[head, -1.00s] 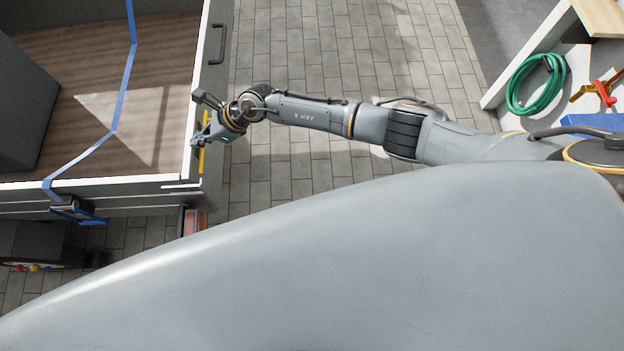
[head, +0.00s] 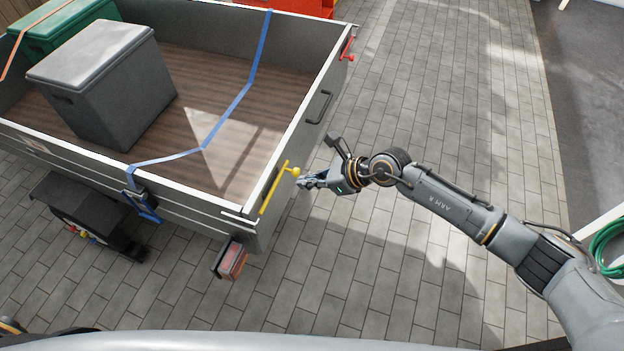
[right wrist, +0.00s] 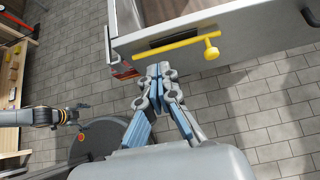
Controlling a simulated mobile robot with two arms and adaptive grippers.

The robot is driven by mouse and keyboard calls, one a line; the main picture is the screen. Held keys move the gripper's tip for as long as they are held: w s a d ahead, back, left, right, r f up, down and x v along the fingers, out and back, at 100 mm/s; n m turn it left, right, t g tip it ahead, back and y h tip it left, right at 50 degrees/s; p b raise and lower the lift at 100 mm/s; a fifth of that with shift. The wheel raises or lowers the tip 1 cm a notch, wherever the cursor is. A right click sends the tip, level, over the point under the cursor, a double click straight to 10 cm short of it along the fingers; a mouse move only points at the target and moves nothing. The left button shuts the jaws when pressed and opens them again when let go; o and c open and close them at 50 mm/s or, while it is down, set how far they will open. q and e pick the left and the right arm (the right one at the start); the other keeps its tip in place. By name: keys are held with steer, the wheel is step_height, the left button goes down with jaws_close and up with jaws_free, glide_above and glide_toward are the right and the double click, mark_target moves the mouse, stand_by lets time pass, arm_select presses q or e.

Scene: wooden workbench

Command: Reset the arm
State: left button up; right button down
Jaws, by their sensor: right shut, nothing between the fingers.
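My right arm comes in from the lower right in the head view. Its gripper (head: 305,181) is shut and empty, just right of the yellow latch handle (head: 272,192) on the trailer's corner. The right wrist view shows the fingers (right wrist: 158,70) closed together below the yellow handle (right wrist: 180,47), with its round knob to the right. The fingers look apart from the handle. In the right wrist view another arm, seemingly my left, reaches in from the left edge; its small gripper (right wrist: 78,114) is too small to judge. The head view does not show the left gripper.
The grey trailer (head: 190,190) with wooden floor holds a grey box (head: 105,95), a green box (head: 60,30) and a blue strap (head: 240,95). A red tail light (head: 232,262) hangs below its corner.

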steer(key=d+f+m+t+h, duration=0.1)
steer(key=d+f+m+t, duration=0.4)
steer(key=f+m, duration=0.65)
steer(key=d+f+m+t+h, duration=0.1)
steer(key=d+f+m+t, duration=0.4)
steer(key=m, duration=1.1)
steer(key=s+d+f+m+g+h, duration=0.3)
steer(key=s+d+f+m, duration=0.35)
steer(key=d+f, duration=0.3)
steer(key=s+d+f+m+g+h, duration=0.2)
steer(key=s+d+f+m, duration=0.15)
steer(key=s+f, duration=0.3)
steer(key=s+d+f+m+g+h, duration=0.2)
steer(key=s+f+m, duration=0.25)
steer(key=s, duration=0.35)
steer(key=s+d+f+m+g, duration=0.1)
steer(key=s+f+m+g, duration=0.1)
steer(key=s, duration=0.9)
steer(key=s+d+f+m+g, duration=0.2)
steer(key=s+f+m, duration=0.2)
steer(key=s, duration=0.8)
steer(key=shift+f+g+h, duration=0.15)
steer(key=shift+g+h, duration=0.25)
